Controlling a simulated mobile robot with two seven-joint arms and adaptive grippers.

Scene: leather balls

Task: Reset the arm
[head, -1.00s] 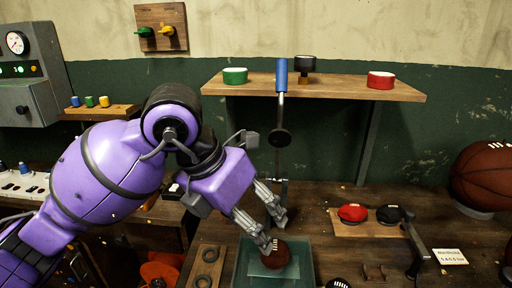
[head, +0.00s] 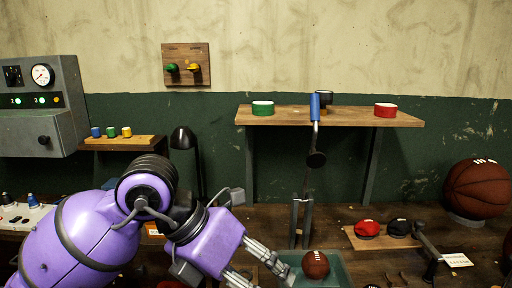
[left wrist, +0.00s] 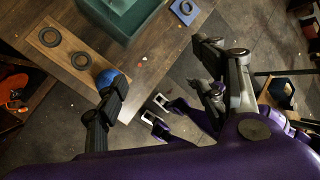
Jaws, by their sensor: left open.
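My left arm comes in from the left in the head view. Its gripper (head: 266,277) is low in the picture, with the fingers apart and nothing seen between them. A brown ball (head: 315,264) sits in a green tray (head: 342,268) just right of the fingertips, apart from them. In the left wrist view the two fingers of my left gripper (left wrist: 158,68) stand wide apart. A blue round thing (left wrist: 110,77) shows by the left finger's tip; I cannot tell if they touch. The green tray (left wrist: 122,22) is at the top there. My right gripper is not in view.
A lever with a blue handle (head: 314,107) stands before a shelf (head: 345,117) with green and red round pieces. A board with red (head: 367,228) and black (head: 399,228) pieces is right of the tray. A large basketball (head: 479,188) stands far right.

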